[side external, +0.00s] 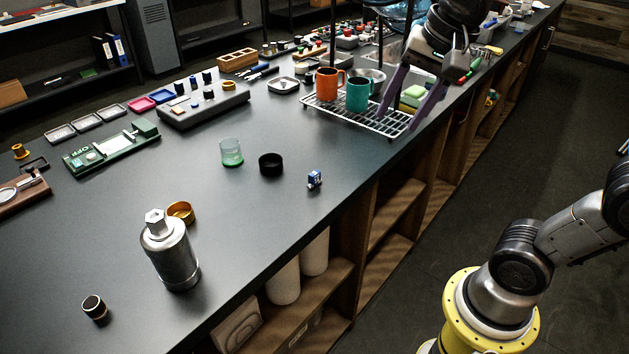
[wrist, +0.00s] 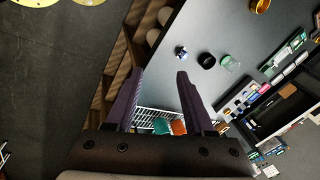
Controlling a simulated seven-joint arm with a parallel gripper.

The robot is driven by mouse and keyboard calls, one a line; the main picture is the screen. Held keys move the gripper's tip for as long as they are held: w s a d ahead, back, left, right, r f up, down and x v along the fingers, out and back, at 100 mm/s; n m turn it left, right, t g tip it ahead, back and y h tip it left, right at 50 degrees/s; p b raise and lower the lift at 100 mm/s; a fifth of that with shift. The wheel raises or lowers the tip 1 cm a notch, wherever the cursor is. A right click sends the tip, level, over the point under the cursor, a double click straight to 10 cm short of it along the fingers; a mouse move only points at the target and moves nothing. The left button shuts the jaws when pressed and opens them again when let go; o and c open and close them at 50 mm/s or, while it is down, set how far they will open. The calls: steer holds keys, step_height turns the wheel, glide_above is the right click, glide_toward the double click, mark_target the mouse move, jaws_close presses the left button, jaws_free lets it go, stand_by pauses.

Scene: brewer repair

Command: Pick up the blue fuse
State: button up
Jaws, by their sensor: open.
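A small blue fuse (side external: 315,179) with white markings stands on the dark counter near its front edge, right of a black ring. In the wrist view the blue fuse (wrist: 181,52) shows beyond the fingertips, on the counter. My gripper (side external: 405,112) is open and empty, its purple fingers pointing down above the wire rack by the mugs, well away from the fuse. In the wrist view my gripper (wrist: 160,73) shows its two fingers spread apart with nothing between the tips.
A wire rack (side external: 335,115) holds an orange mug (side external: 328,84) and a teal mug (side external: 358,94). Near the fuse are a black ring (side external: 271,164) and a green-bottomed glass (side external: 231,153). A metal cylinder (side external: 170,255) stands at the front left. The counter around the fuse is clear.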

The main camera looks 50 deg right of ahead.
steer(key=w+m+g, duration=0.2)
steer(key=w+m, duration=0.3)
steer(key=w, duration=0.5)
steer(key=m+g, duration=0.1)
steer(key=g, duration=0.1)
glide_above(315, 173)
step_height(315, 173, down, 6)
steer(key=f, duration=0.9)
steer(key=shift+d, duration=0.2)
steer(key=shift+w+a+f, duration=0.1)
steer(key=shift+a+f, duration=0.05)
steer(key=shift+f, duration=2.8)
jaws_close()
